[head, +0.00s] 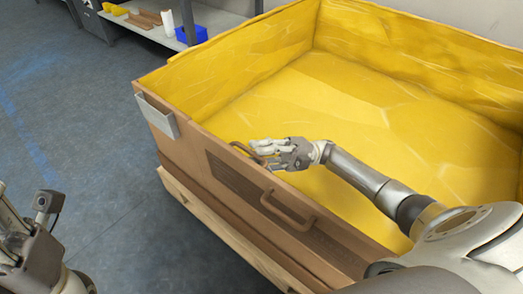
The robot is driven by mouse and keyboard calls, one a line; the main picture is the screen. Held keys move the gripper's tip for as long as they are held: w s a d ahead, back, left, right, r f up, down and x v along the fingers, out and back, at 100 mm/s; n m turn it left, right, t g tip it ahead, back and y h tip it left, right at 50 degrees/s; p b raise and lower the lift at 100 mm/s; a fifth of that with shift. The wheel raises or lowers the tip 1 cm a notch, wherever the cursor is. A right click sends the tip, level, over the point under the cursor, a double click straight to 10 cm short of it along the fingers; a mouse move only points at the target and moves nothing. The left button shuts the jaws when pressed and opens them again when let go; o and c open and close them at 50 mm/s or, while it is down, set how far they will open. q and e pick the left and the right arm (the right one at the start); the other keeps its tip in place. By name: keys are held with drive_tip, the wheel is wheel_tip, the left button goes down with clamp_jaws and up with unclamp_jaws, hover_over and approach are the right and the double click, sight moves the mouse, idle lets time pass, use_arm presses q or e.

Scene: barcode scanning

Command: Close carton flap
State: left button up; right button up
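A large brown carton (190,160) with a yellow lining (345,110) fills the middle and right. Its near side is a brown flap panel (318,240) with a dark patch (236,178) and a brown handle (287,208). The panel stands upright; I cannot tell whether it is fully flush. My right gripper (262,151) is at the top edge of this side, beside a second brown handle (238,148). Its fingers overlap there, so its grip is unclear. My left gripper (12,225) is at the lower left, away from the carton and cut off by the picture edge.
The carton rests on a pale wooden pallet (215,218). A grey metal holder (157,115) is on its left corner. A shelf (212,17) with a blue bin (190,34) stands behind. The grey floor (80,120) at left is clear.

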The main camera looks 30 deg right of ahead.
drive_tip(key=shift+o, duration=0.7)
drive_tip(key=shift+a+f, duration=0.1)
drive_tip(key=shift+f, duration=0.3)
drive_tip(key=shift+r, duration=0.1)
drive_tip(key=shift+r, duration=0.1)
drive_tip(key=v, duration=0.7)
drive_tip(key=shift+d, duration=0.35)
